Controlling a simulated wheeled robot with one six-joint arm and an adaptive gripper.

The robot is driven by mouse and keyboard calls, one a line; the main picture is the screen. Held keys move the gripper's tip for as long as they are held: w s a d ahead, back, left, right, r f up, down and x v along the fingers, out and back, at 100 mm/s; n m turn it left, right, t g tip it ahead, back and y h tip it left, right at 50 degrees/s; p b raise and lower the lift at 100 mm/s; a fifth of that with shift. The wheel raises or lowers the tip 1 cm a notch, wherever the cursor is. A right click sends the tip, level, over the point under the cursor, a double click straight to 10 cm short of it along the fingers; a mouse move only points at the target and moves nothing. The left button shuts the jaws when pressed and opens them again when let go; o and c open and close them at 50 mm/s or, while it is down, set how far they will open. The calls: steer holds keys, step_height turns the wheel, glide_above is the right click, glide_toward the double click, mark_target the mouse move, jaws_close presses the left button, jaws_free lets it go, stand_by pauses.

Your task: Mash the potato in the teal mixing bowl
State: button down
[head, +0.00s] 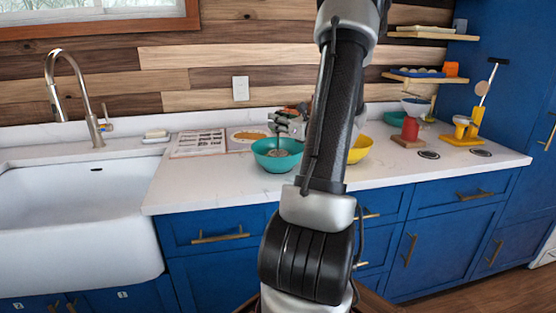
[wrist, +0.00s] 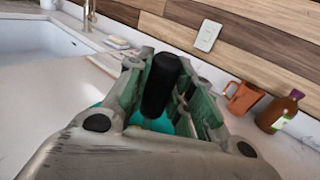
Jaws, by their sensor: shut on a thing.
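The teal mixing bowl (head: 262,160) stands on the white counter, left of my forearm in the head view. Parts of it show behind my fingers in the wrist view (wrist: 158,124). My gripper (head: 287,123) is above the bowl, shut on a black upright handle (wrist: 160,86), which looks like that of a masher. A thin shaft seems to run down from the gripper into the bowl. A small greyish-beige shape (head: 278,153) lies inside the bowl; I cannot tell whether it is potato or the masher's head.
A yellow bowl (head: 360,149) stands right of my arm, partly hidden. An orange mug (wrist: 242,97) and a brown bottle (wrist: 279,113) stand behind the gripper's right side. A printed board (head: 198,143) lies left of the bowl, beside the sink (head: 75,205).

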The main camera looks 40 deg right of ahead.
steer(key=shift+r, duration=3.45)
